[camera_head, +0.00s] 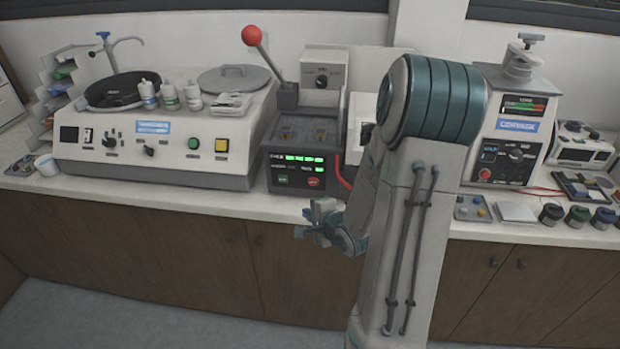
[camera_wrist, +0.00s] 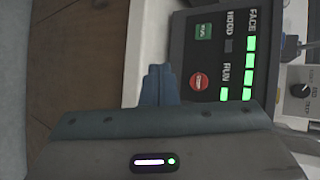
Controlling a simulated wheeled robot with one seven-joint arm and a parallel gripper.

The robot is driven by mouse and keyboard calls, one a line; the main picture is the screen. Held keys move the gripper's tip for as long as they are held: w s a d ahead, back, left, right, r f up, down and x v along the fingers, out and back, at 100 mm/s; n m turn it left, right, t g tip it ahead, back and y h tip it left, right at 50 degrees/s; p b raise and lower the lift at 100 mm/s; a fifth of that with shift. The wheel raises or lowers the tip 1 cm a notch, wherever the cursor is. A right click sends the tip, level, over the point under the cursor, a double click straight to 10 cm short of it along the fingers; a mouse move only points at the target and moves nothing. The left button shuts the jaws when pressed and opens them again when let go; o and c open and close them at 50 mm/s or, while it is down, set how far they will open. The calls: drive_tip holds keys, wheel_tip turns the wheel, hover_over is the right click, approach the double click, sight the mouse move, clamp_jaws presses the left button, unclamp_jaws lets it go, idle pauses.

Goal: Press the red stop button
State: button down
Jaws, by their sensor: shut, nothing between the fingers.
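The red stop button (camera_head: 313,183) is on the front panel of the dark mounting press (camera_head: 270,160), at the panel's lower right. It also shows in the wrist view (camera_wrist: 199,82) as a round red button with a pale mark. A green button (camera_head: 282,179) sits to its left, and in the wrist view the green button (camera_wrist: 204,31) is above it. My gripper (camera_head: 316,213) is shut and empty, in front of the counter edge and just below the red button in the head view. In the wrist view the closed fingers (camera_wrist: 158,82) are left of the red button, apart from it in the picture.
A lever with a red ball knob (camera_head: 252,36) rises from the press. A polishing machine (camera_head: 155,140) stands left and a Corvage unit (camera_head: 515,125) right. The white counter edge (camera_head: 200,200) runs below the panel.

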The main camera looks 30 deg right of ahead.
sight(313, 181)
drive_tip(key=shift+d+r+m+t, duration=0.15)
drive_tip(key=shift+m+t, duration=0.25)
drive_tip(key=shift+m, duration=0.3)
drive_tip(key=shift+w, duration=0.1)
drive_tip(key=w+d, duration=0.1)
drive_tip(key=w, duration=0.1)
drive_tip(key=w+d, duration=0.3)
drive_tip(key=w, duration=0.1)
drive_tip(key=shift+w+d+p, duration=0.25)
drive_tip(key=shift+p, duration=0.05)
drive_tip(key=shift+w+d, duration=0.2)
drive_tip(key=shift+w, duration=0.15)
idle(1.4)
drive_tip(key=shift+w+d+p, duration=0.25)
drive_tip(key=shift+p, duration=0.2)
